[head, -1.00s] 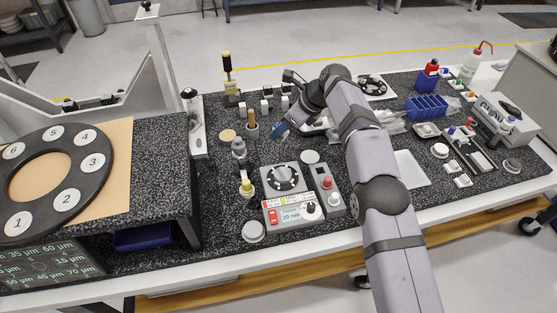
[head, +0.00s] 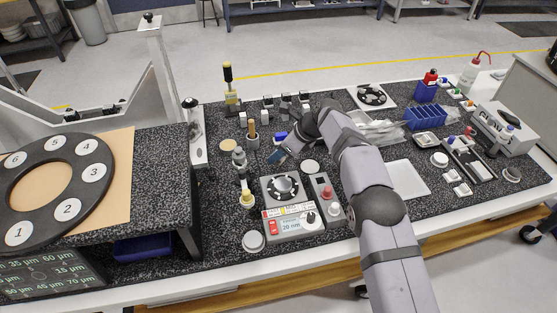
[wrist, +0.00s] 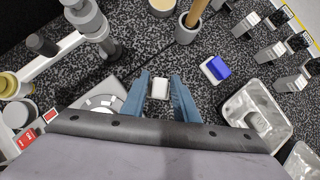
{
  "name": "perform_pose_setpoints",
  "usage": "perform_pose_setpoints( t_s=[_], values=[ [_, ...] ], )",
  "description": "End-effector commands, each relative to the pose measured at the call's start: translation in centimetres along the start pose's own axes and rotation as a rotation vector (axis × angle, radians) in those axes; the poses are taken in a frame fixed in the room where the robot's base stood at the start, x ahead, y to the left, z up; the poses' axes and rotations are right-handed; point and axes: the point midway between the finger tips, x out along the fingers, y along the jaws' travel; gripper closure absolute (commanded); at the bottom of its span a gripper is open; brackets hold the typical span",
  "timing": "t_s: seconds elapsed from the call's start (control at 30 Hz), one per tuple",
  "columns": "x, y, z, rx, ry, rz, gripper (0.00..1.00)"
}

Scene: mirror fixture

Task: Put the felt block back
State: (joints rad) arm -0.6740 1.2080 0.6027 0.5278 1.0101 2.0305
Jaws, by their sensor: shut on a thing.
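My gripper (head: 276,156) is over the speckled bench, just behind the grey control box with the round dial. In the wrist view its two blue fingers (wrist: 159,92) are shut on a small off-white block (wrist: 160,88), which looks like the felt block. The block's lower part is hidden by the gripper, and in the head view I cannot make it out. A blue block on a small white pad (wrist: 215,68) lies beyond the fingers to the right, apart from them. This blue block also shows in the head view (head: 281,136).
The control box (head: 290,218) stands in front of my gripper. A pot with a wooden handle (head: 253,140) and a grey column (head: 239,160) stand to its left. A clear tray (wrist: 250,105) is at right in the wrist view.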

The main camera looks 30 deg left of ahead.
Motion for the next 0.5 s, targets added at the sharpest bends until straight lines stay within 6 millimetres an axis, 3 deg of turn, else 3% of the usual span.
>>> perform_pose_setpoints(
  t_s=[0.3,0.5],
  values=[
    [2.7,0.1,-1.8,0.003,0.002,0.002,0.94],
    [3.0,0.0,-2.0,0.001,0.001,0.0,0.94]
  ],
)
